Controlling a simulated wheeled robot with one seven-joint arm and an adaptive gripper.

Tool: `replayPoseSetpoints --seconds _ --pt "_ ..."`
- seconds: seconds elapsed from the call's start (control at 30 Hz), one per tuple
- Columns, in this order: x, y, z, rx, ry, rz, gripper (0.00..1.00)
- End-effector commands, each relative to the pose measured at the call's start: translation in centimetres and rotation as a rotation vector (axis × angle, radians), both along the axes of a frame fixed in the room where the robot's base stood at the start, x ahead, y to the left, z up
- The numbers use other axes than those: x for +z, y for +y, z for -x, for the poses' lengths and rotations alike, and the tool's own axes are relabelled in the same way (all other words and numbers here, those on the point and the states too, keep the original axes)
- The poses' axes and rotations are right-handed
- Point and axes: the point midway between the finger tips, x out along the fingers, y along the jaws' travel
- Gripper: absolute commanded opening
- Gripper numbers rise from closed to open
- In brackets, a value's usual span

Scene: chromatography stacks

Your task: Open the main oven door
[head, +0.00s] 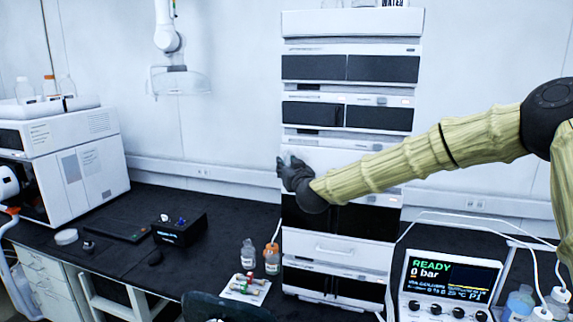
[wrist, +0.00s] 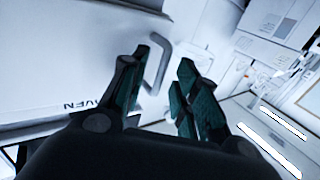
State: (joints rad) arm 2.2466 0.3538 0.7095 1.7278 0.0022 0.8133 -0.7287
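The main oven door (head: 345,157) is a smooth white front panel midway up the tall stack; my forearm crosses its lower part. In the wrist view the white door (wrist: 60,50) fills the left side, with "OVEN" lettering near its lower edge. Its grey bar handle (wrist: 158,62) stands out between and just beyond my fingertips. My gripper (wrist: 164,62) is open, with a finger on each side of the handle; I cannot tell whether either touches it. In the head view my gripper (head: 287,165) is at the left edge of the door and hides the handle. The door looks shut.
The stack has dark-fronted modules (head: 350,68) above and a white drawer (head: 340,249) below. Bottles (head: 248,256) and a small vial tray (head: 245,288) stand on the bench left of the stack. A "READY 0 bar" display unit (head: 450,285) is at the lower right.

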Motion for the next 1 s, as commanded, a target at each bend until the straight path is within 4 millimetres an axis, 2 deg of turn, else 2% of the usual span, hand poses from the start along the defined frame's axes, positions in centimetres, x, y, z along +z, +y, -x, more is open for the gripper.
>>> replayPoseSetpoints --seconds 0.3,0.47,0.5,0.83,1.0 --pt "0.0 0.1 -0.1 0.000 0.000 0.000 0.30" --pt "0.0 0.1 -0.1 0.000 0.000 0.000 0.01" --pt "0.0 0.0 -0.1 0.000 0.000 0.000 0.00" --pt "-0.1 0.2 0.1 0.007 0.000 -0.001 0.00" --pt "-0.2 0.2 1.5 0.042 -0.001 -0.002 0.00"
